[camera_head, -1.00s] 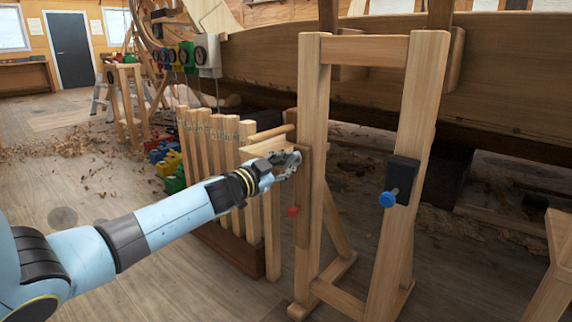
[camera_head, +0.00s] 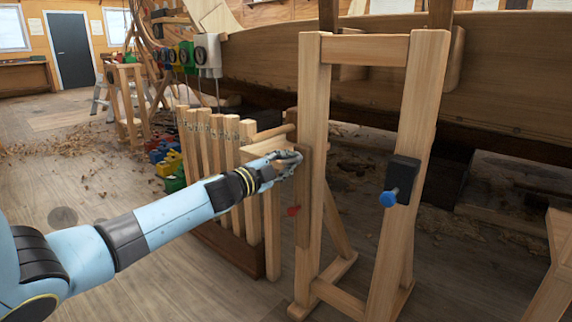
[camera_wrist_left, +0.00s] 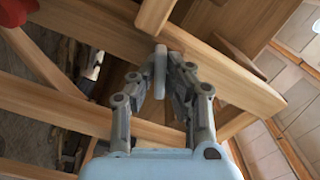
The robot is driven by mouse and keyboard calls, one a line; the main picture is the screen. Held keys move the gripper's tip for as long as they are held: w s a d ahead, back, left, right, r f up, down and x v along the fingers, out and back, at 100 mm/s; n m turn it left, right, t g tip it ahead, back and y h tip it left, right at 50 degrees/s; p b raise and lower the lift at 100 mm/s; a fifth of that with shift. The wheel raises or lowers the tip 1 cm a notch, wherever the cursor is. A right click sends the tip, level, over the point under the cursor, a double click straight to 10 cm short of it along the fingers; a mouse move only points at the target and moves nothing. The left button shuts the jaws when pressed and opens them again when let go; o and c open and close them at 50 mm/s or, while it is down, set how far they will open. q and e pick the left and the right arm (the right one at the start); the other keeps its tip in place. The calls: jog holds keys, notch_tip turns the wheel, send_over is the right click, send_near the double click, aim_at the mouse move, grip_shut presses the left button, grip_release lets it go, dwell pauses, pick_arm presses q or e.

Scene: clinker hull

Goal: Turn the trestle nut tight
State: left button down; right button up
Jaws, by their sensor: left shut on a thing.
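The wooden trestle (camera_head: 312,110) stands upright in front of the hull, with two legs and a top crossbar. My left gripper (camera_head: 293,160) is at its left leg, at the side of a wooden strip on that leg. In the left wrist view my left gripper (camera_wrist_left: 160,76) is shut on a small pale grey bar (camera_wrist_left: 160,62), which looks like part of the trestle nut, against the wood. In the head view the fingers hide the nut, so its tightness cannot be told. My right gripper is in neither view.
A blue knob (camera_head: 388,199) on a black block (camera_head: 404,178) sits on the trestle's right leg. A red knob (camera_head: 293,211) is below my gripper. A slatted wooden rack (camera_head: 222,205) stands close behind my arm.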

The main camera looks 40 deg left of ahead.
pick_arm(q)
jog(key=shift+m, duration=1.2)
jog(key=shift+f, duration=0.1)
jog(key=c, duration=1.4)
grip_release()
jog(key=shift+o, duration=0.2)
jog(key=s, duration=1.2)
jog(key=shift+a, duration=0.4)
